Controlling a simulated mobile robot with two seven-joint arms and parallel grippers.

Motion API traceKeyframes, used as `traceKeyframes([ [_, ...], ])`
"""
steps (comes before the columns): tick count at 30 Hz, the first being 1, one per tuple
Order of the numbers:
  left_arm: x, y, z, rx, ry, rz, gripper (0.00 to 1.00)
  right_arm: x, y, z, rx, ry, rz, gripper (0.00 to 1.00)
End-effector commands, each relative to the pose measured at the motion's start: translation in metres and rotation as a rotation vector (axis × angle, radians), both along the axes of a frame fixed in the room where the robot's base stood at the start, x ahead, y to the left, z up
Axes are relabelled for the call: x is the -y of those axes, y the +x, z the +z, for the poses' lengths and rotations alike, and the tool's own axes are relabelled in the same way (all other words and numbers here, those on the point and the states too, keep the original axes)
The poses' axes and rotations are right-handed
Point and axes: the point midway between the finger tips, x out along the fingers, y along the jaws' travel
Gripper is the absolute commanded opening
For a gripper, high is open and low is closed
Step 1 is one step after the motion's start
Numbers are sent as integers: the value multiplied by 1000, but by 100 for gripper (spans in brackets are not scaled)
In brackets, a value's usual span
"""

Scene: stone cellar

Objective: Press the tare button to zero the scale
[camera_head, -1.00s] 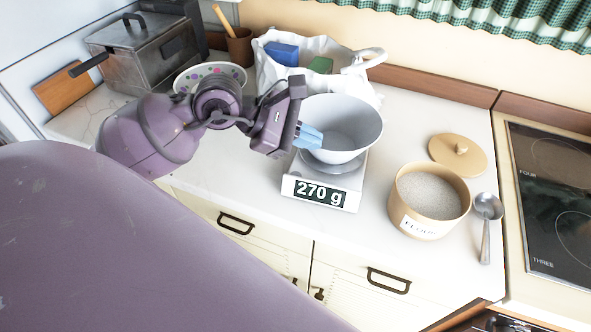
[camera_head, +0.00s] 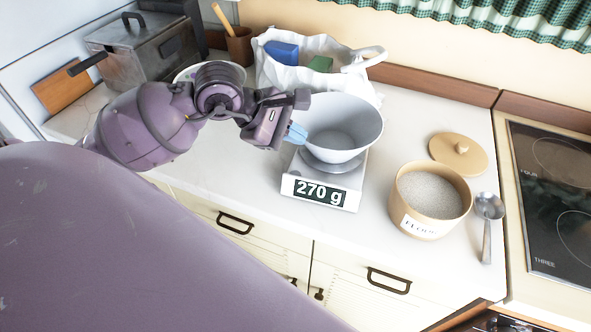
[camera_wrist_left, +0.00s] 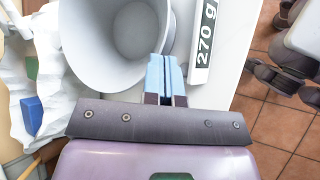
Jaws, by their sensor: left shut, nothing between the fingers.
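The white kitchen scale (camera_head: 290,187) stands on the counter, its front display (camera_head: 320,192) reading 270 g. The display also shows in the left wrist view (camera_wrist_left: 205,32). An empty-looking pale bowl (camera_head: 340,125) sits on the scale. My left gripper (camera_head: 297,133) has light blue fingertips, shut with nothing between them. It is at the bowl's left side in the head view, above the scale's left part. In the left wrist view the shut fingertips (camera_wrist_left: 165,72) lie between the bowl (camera_wrist_left: 115,45) and the display. I cannot make out the tare button. My right gripper is not seen.
A flour tub (camera_head: 428,200), its lid (camera_head: 458,155) and a spoon (camera_head: 487,208) lie right of the scale, before the hob (camera_head: 548,200). A white bag (camera_head: 310,75) stands behind the bowl. The counter in front of the scale is a narrow clear strip.

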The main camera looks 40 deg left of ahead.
Motion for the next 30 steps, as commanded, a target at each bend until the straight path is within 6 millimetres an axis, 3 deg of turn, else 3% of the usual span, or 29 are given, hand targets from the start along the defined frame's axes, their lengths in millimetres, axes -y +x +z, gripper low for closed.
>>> traceKeyframes([
  [18,0,0,-74,-6,0,0,0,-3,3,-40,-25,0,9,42],
  [30,0,0,-78,1,-1,0,0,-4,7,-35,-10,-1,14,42],
])
